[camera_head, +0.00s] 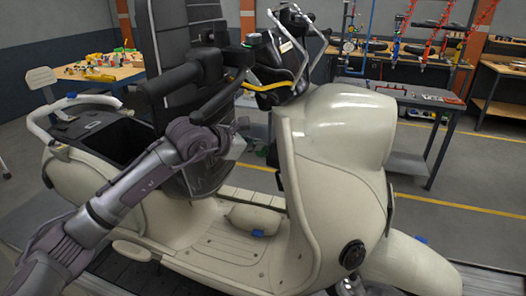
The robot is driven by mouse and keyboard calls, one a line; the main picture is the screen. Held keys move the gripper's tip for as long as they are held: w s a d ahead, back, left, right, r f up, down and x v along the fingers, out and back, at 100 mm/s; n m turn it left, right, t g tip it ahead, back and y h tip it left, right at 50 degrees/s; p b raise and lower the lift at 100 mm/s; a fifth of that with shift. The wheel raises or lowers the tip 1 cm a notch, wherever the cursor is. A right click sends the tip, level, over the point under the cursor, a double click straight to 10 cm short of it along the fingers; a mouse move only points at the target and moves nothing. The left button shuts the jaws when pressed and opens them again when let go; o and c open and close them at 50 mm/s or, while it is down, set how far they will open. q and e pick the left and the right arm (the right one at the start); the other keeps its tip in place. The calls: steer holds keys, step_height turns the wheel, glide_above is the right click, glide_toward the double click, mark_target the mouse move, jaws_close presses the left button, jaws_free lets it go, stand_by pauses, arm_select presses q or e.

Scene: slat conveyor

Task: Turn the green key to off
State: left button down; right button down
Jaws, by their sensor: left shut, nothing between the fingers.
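A cream scooter (330,130) stands across the middle of the view, its front to the right. My left arm comes in from the lower left, and its left gripper (240,127) is shut and empty, over the footwell behind the front shield. A small green patch (262,152) shows just beyond and below the gripper, near the inner side of the shield. Another small green spot (248,45) is on the handlebar. I cannot tell which is the green key or how it is turned. No contact with the gripper is clear. My right gripper is not in view.
The handlebar with a yellow cable (256,84) rises above the gripper. The scooter's open seat compartment (98,138) is at the left. A grey workbench (412,93) stands behind at the right, and a table with colourful parts (98,68) at the back left.

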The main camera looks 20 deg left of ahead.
arm_select(q)
steer(key=shift+w+f+b, duration=0.1)
steer(key=shift+f+b, duration=0.35)
stand_by(0.6)
steer(key=shift+f+b, duration=0.45)
steer(key=shift+f, duration=0.15)
stand_by(0.8)
steer(key=shift+a+r, duration=0.1)
steer(key=shift+a, duration=0.05)
steer(key=r+v, duration=0.1)
steer(key=v, duration=0.7)
steer(key=shift+r+b, duration=0.25)
steer(key=shift+b, duration=0.15)
stand_by(0.4)
